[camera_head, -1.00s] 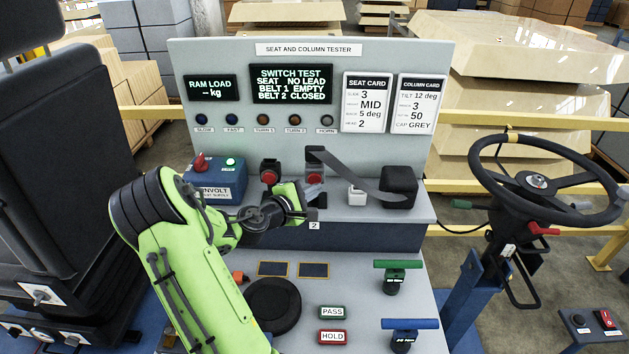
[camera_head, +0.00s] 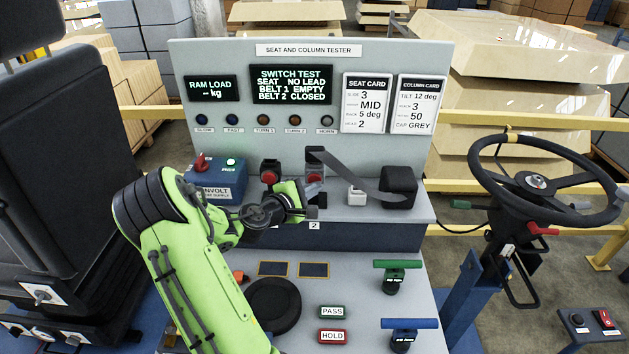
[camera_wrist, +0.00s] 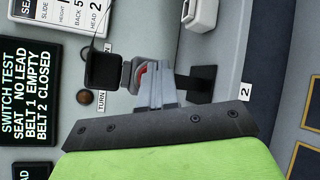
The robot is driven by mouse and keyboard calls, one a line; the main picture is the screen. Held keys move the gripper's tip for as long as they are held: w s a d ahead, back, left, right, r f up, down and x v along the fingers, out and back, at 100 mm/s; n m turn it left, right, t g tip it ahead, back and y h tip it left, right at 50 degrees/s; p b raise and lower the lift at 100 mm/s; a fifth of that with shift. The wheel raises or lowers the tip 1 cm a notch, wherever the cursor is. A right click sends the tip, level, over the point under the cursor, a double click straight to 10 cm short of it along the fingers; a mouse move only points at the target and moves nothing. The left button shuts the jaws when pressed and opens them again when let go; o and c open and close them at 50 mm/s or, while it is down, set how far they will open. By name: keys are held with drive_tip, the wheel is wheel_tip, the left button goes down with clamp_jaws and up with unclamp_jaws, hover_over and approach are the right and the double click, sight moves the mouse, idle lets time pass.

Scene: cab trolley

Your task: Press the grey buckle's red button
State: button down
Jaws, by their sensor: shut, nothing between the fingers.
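The grey buckle (camera_head: 315,179) with its red button stands upright on the panel's ledge, above label 2, with a grey belt strap (camera_head: 345,172) running from its top to the right. My gripper (camera_head: 314,206) is shut and empty, just below and in front of the buckle. In the wrist view my gripper's fingers (camera_wrist: 156,72) overlap the button; I cannot tell whether they touch it.
A black buckle (camera_head: 269,172) with a red button stands close to the left. A white block (camera_head: 357,196) and a black belt reel (camera_head: 399,186) stand to the right. The screen (camera_head: 291,84) reads BELT 1 EMPTY, BELT 2 CLOSED. The lower bench has PASS and HOLD buttons (camera_head: 332,324).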

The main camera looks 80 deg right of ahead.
drive_tip(key=shift+w+d, duration=0.15)
drive_tip(key=shift+d, duration=0.35)
idle(0.4)
drive_tip(key=shift+a, duration=0.15)
drive_tip(key=shift+s+a, duration=0.2)
drive_tip(key=shift+a, duration=0.55)
drive_tip(key=shift+s+a+b, duration=0.2)
drive_tip(key=shift+a+b, duration=0.15)
drive_tip(key=shift+a, duration=0.45)
drive_tip(key=shift+s+a+b, duration=0.15)
drive_tip(key=shift+a+b, duration=0.15)
drive_tip(key=shift+a, duration=0.55)
drive_tip(key=shift+s+a+b, duration=0.2)
drive_tip(key=shift+a+b, duration=0.15)
drive_tip(key=shift+a, duration=0.45)
